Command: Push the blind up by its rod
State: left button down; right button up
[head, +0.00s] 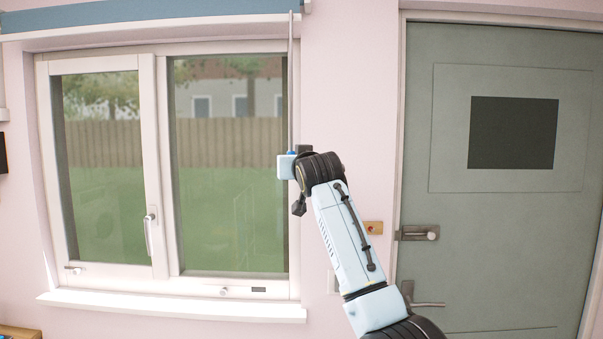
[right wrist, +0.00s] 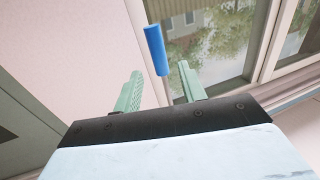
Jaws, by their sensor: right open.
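The blue blind (head: 150,12) is a narrow band rolled up along the top of the window. Its thin grey rod (head: 291,80) hangs down at the window's right edge. In the right wrist view the rod's blue end handle (right wrist: 156,48) shows between and just beyond the green fingertips. My right gripper (head: 287,165) is at the rod's lower end, and its fingers (right wrist: 160,74) are apart with a gap around the handle's lower tip. I cannot tell whether either finger touches it. My left gripper is not in view.
The window (head: 225,180) with a sill (head: 170,305) stands behind and left of the gripper. A window handle (head: 149,235) sticks out left. A grey-green door (head: 480,220) with handles is on the right. Pink wall lies between.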

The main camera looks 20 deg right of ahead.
jog(key=shift+s+a+b, duration=0.2)
jog(key=shift+s+b, duration=0.25)
jog(key=shift+s, duration=0.95)
jog(key=shift+s+a+b, duration=0.2)
jog(key=shift+s+b, duration=0.2)
jog(key=shift+s, duration=1)
